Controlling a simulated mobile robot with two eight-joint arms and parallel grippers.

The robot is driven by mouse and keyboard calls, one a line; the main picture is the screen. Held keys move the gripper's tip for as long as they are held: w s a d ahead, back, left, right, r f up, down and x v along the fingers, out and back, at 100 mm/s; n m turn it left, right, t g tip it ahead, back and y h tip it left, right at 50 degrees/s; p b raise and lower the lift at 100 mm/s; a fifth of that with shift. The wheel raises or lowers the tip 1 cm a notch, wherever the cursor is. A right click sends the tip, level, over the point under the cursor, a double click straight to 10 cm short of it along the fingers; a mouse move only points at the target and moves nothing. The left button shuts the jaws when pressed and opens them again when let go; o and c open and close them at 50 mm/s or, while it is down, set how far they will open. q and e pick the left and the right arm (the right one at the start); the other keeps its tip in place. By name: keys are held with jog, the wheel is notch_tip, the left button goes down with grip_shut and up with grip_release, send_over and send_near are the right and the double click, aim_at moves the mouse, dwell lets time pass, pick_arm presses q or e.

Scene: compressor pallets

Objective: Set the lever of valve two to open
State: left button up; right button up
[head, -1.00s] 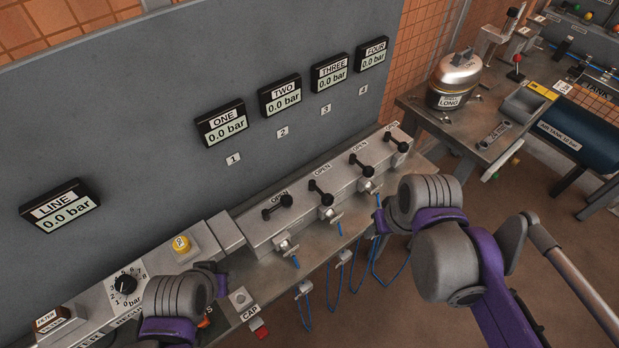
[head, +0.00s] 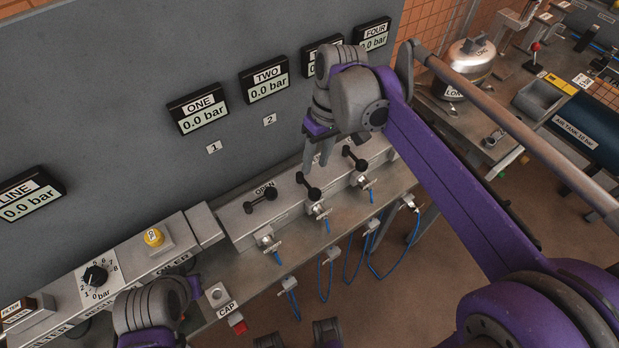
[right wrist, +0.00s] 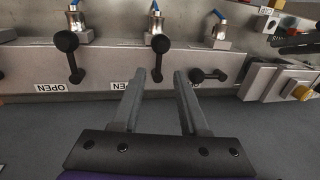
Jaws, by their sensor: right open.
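The black lever of valve two (head: 308,187) stands on the sloped grey valve box (head: 235,222), under the gauge TWO (head: 268,82), which reads 0.0 bar. In the right wrist view this lever (right wrist: 160,45) points across the box, away from the OPEN label (right wrist: 122,86) beside it. My right gripper (head: 318,163) is open just above and behind the lever. In its wrist view (right wrist: 160,75) the lever shows between and beyond the fingertips, and contact cannot be told.
The lever of valve one (head: 260,194) lies along the box, close to the right finger in the wrist view. The lever of valve three (head: 355,158) is on the other side. Blue hoses (head: 325,275) hang at the front. The grey gauge panel (head: 120,110) rises behind.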

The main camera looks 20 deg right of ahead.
aim_at(310, 187)
jog(key=f, duration=0.4)
jog(key=a+f, duration=0.1)
jog(key=f, duration=0.2)
jog(key=shift+s+a, duration=0.1)
jog(key=shift+s, duration=0.1)
grip_shut()
dwell(1.1)
